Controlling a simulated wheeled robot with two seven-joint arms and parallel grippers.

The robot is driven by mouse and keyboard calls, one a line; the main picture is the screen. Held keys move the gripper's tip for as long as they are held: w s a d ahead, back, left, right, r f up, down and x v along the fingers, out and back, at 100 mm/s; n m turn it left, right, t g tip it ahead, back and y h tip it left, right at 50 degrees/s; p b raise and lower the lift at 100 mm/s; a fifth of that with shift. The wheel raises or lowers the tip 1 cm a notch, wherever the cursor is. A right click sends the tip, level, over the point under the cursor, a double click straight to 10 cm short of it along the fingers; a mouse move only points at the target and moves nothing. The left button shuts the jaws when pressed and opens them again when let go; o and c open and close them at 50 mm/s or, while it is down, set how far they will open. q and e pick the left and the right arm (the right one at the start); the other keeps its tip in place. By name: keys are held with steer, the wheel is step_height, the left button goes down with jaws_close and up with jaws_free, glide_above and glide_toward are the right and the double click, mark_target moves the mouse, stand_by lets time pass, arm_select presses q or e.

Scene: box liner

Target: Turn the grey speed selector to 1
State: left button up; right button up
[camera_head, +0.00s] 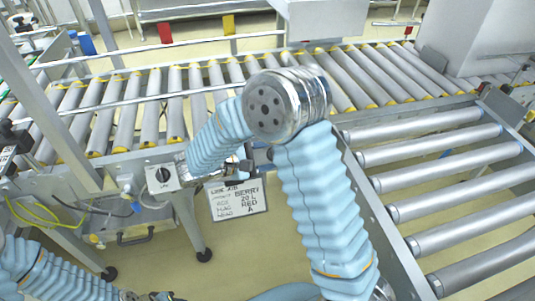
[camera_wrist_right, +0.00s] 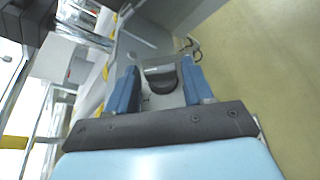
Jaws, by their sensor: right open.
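A small light-grey box on the conveyor frame, at the left of the head view, carries a dark round knob, which looks like the speed selector (camera_head: 163,174). Its label is too small to read. In the right wrist view a dark grey knob (camera_wrist_right: 161,82) on a light grey face lies between the two blue fingers of my right gripper (camera_wrist_right: 159,70). The fingers are open, one on each side of it; I cannot tell whether they touch it. My left gripper is not clearly in view.
A roller conveyor (camera_head: 145,110) runs across behind the box, and another (camera_head: 430,160) stands at the right. A handwritten sign (camera_head: 238,198) hangs right of the box. Yellow cables (camera_head: 35,215) hang at the left.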

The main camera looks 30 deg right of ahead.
steer(key=c, duration=0.8)
steer(key=shift+s+f, duration=0.1)
steer(key=shift+s+f+n+t+h+b, duration=0.1)
steer(key=shift+f+n+t+h+b, duration=0.1)
steer(key=shift+n+t+h+b, duration=0.65)
steer(key=n+t, duration=0.1)
steer(key=n+t+b, duration=0.1)
steer(key=t, duration=0.1)
steer(key=shift+s+f+n, duration=0.15)
steer(key=shift+s+n, duration=0.05)
steer(key=shift+n, duration=0.15)
steer(key=shift+s+d+f+n+t+b, duration=0.15)
steer(key=shift+n+t+b, duration=0.2)
steer(key=shift+n+t, duration=1.1)
steer(key=shift+s+d+n+t+b, duration=0.15)
steer(key=shift+n+t+b, duration=0.15)
steer(key=shift+n+t, duration=1.1)
steer(key=shift+a+t, duration=0.1)
steer(key=shift+t, duration=0.2)
